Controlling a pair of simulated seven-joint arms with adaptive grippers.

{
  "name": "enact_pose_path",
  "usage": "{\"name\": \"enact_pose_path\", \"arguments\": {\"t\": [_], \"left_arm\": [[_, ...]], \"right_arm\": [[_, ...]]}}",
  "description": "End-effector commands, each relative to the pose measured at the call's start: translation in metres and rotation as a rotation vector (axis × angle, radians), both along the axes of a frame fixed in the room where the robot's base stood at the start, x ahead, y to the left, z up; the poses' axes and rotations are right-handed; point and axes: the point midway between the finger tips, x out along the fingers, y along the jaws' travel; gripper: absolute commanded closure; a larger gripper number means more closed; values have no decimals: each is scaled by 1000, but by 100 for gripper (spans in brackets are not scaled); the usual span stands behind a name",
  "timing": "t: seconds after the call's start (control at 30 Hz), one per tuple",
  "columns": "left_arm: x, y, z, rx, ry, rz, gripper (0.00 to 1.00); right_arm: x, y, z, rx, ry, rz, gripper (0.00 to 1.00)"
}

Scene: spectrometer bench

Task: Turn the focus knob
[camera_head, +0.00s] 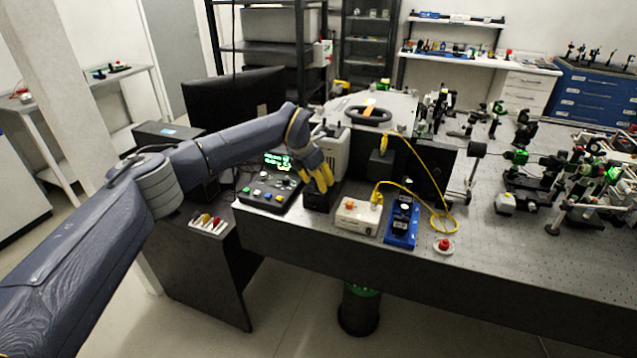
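My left arm reaches in from the left over the optical bench. Its gripper (322,184), with yellow fingers, points down at a small black box (319,202) near the bench's front edge. The fingers hide the top of this box, and I cannot tell whether they touch it or what is between them. I cannot make out which part is the focus knob; it may be behind the fingers. A control panel (262,196) with a green-lit display and coloured knobs sits left of the gripper. My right gripper is out of view.
A white box (358,215) with a yellow cable (436,205), a blue-based device (402,222) and a red button (444,245) stand right of the gripper. A beige unit (331,155) is behind it. Optics (562,182) crowd the right; the bench's front right is bare.

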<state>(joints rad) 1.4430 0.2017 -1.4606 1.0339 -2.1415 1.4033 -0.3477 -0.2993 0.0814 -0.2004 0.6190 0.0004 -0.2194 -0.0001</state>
Motion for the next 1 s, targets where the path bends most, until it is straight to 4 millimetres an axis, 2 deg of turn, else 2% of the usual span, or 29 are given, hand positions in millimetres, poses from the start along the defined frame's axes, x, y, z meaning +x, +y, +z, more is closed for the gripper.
{"name": "enact_pose_path", "arguments": {"t": [0.3,0.5,0.7,1.0], "left_arm": [[-14,15,53,0,-4,0,59],[-23,23,79,0,-2,-1,59],[-27,27,95,0,-2,-1,59],[-29,29,100,-1,-2,0,59]], "right_arm": [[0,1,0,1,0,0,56],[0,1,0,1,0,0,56],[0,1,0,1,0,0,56],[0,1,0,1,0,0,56]]}}
